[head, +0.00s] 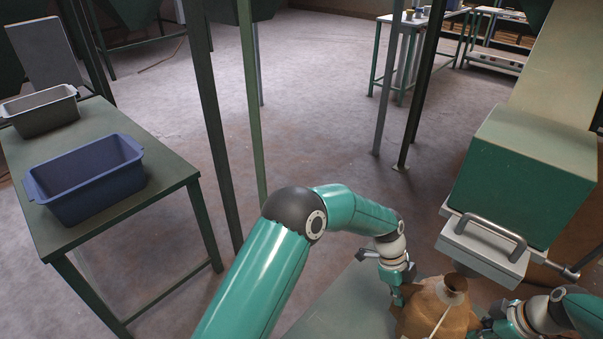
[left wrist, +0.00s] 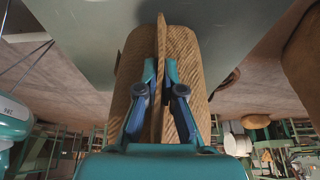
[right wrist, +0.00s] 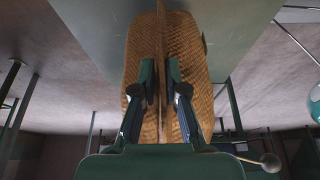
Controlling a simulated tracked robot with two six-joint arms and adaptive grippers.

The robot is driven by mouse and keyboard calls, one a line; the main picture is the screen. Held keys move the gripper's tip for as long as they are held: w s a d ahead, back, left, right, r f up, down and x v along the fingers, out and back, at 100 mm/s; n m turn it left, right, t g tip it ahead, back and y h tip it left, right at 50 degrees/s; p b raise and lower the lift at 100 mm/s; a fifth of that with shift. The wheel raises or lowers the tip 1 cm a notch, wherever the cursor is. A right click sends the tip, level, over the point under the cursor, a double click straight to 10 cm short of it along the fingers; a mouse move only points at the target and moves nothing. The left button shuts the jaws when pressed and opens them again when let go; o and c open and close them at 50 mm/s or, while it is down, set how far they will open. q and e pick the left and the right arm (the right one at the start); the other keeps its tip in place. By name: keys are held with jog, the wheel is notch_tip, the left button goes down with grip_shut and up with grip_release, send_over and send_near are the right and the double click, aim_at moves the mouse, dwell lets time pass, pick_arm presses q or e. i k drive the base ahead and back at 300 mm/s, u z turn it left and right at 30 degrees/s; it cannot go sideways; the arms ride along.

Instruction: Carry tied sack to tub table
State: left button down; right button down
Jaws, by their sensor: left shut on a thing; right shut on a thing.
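The tied sack (head: 436,314) is brown and woven, with a gathered neck and a pale tie, at the bottom right of the head view. My left gripper (head: 398,296) is shut on its left side. My right gripper (head: 488,328) is shut on its right side. In the left wrist view the left fingers (left wrist: 160,90) pinch a ridge of the sack (left wrist: 185,50). In the right wrist view the right fingers (right wrist: 160,88) pinch a ridge of the sack (right wrist: 190,60). The green table (head: 160,197) at the left carries a blue tub (head: 85,195) and a grey tub (head: 40,118).
A green hopper chute (head: 525,175) with a handled grey gate (head: 485,245) stands close behind the sack. A grey-green surface (head: 345,305) lies beside and below it. Green posts (head: 250,110) rise between the sack and the tub table. Open floor (head: 320,110) lies beyond.

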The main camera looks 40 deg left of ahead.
aim_at(65, 151)
jog(key=u, duration=0.2)
jog(key=k, duration=0.5)
jog(key=z, duration=0.15)
jog(key=i, duration=0.25)
jog(key=u, duration=2.15)
jog(key=i, duration=0.2)
jog(key=u, duration=1.65)
